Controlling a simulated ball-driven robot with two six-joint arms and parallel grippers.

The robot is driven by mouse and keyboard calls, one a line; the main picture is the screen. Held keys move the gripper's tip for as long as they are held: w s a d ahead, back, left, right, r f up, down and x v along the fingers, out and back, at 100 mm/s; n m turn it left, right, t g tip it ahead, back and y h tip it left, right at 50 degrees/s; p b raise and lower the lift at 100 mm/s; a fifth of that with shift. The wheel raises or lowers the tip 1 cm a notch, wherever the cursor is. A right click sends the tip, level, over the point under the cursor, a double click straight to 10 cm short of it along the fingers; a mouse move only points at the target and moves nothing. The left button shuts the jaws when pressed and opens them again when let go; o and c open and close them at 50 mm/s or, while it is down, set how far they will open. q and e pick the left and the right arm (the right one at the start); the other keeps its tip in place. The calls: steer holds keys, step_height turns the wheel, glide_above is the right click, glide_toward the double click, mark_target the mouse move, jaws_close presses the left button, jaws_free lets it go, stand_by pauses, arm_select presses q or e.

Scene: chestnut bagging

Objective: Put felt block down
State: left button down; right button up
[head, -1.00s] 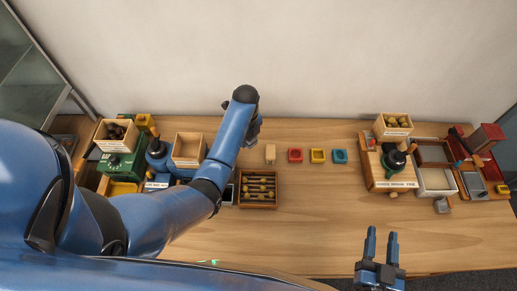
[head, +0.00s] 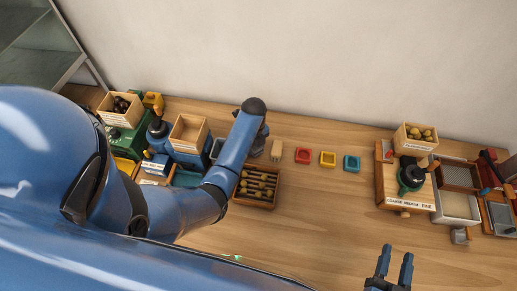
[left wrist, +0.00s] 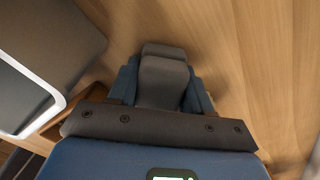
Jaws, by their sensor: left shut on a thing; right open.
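A grey felt block (left wrist: 164,80) sits between the blue fingers of my left gripper (left wrist: 162,88) in the left wrist view. The gripper is shut on it, over bare wood; I cannot tell whether the block touches the table. In the head view my left gripper (head: 260,140) is at the back of the table, mostly hidden by its own arm, just left of a small beige block (head: 276,150). My right gripper (head: 395,265) is open and empty at the front right.
A wooden tray of dividers and rods (head: 252,199) lies in front of my left gripper. Crates and devices fill both ends. The middle front table is clear.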

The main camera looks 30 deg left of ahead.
arm_select(q)
steer(key=shift+d+f, duration=0.1)
steer(key=shift+d, duration=0.05)
steer(key=shift+s+a, duration=0.2)
steer(key=shift+a, duration=0.2)
steer(key=c, duration=0.8)
jaws_free()
steer(key=o, duration=0.3)
steer(key=shift+w, duration=0.1)
steer(key=shift+d, duration=0.25)
arm_select(e)
steer(key=shift+s+f, duration=0.1)
